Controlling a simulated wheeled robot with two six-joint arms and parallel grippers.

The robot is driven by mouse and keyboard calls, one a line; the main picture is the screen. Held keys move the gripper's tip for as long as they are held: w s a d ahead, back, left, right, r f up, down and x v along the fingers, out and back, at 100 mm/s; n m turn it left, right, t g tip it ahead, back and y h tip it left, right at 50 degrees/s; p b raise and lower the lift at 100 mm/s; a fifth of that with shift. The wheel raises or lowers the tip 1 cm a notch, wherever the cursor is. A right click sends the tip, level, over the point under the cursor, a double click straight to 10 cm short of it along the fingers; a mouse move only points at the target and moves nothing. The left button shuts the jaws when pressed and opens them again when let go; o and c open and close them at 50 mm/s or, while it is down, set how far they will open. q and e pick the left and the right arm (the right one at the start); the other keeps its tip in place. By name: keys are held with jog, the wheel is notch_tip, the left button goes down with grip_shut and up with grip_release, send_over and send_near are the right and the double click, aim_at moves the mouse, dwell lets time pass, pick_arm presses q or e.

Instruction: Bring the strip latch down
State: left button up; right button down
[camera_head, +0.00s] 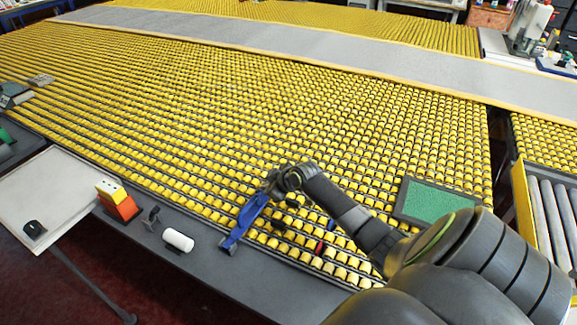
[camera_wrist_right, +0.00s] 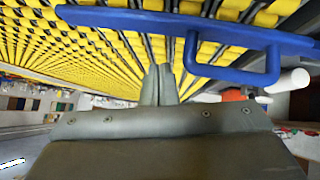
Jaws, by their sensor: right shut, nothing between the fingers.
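A long blue bar with a loop handle, which looks like the strip latch (camera_head: 243,222), slants over the near edge of the yellow roller bed. In the right wrist view the blue bar (camera_wrist_right: 180,24) crosses the top, and its handle hangs at the right. My right gripper (camera_head: 271,186) is by the bar's far end in the head view. In the wrist view its fingers (camera_wrist_right: 158,72) are together and empty, just below the bar; whether they touch it I cannot tell. My left gripper is out of view.
The yellow roller bed (camera_head: 230,110) fills the middle. A green pad (camera_head: 438,201) lies to the right, beyond my arm.

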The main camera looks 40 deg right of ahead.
jog(key=d+b+v, duration=0.1)
jog(key=v, duration=0.8)
jog(key=shift+d+r+b, duration=0.3)
jog(key=shift+r, duration=0.05)
